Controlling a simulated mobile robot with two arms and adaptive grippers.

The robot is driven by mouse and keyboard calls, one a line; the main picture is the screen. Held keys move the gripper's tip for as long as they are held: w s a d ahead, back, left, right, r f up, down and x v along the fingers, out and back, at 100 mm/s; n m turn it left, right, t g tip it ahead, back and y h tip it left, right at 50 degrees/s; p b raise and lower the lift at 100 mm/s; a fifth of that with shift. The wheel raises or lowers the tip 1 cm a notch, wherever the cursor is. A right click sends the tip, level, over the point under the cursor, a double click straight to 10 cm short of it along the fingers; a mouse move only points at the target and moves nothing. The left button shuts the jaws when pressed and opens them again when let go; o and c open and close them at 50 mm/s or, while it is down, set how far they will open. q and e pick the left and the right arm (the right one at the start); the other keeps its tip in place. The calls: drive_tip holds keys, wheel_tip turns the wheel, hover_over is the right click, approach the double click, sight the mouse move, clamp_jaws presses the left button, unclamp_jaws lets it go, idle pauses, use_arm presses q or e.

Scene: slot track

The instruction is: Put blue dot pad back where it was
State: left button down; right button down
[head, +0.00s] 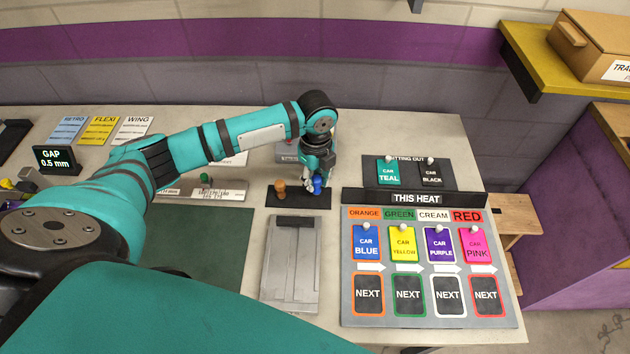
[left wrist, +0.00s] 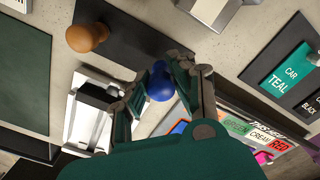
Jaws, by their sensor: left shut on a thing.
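My left gripper (head: 316,180) comes down from above and is shut on a blue knob-shaped pad (head: 318,186). In the left wrist view, the blue pad (left wrist: 159,82) sits between the fingertips (left wrist: 160,80). A black strip (head: 300,199) lies on the table beneath, and the pad shows over its right part. I cannot tell whether the pad touches the strip. An orange-brown knob (head: 280,188) of similar shape stands on the left part of the strip, and it also shows in the left wrist view (left wrist: 86,37). My right gripper is out of view.
A grey metal plate (head: 290,265) lies in front of the strip. A THIS HEAT board (head: 430,318) with coloured car cards is to the right. A smaller dark board (head: 408,186) with teal and black cards is behind it. A dark green mat (head: 235,240) lies left.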

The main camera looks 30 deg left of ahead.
use_arm(q)
drive_tip(key=shift+f, duration=1)
drive_tip(key=shift+s, duration=0.1)
drive_tip(key=shift+f, duration=0.2)
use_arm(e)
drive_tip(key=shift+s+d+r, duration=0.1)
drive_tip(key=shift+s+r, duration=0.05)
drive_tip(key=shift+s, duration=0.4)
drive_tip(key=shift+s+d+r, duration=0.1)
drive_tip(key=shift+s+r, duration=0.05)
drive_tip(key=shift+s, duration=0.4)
use_arm(q)
drive_tip(key=c, duration=1.5)
unclamp_jaws()
drive_tip(key=o, duration=0.4)
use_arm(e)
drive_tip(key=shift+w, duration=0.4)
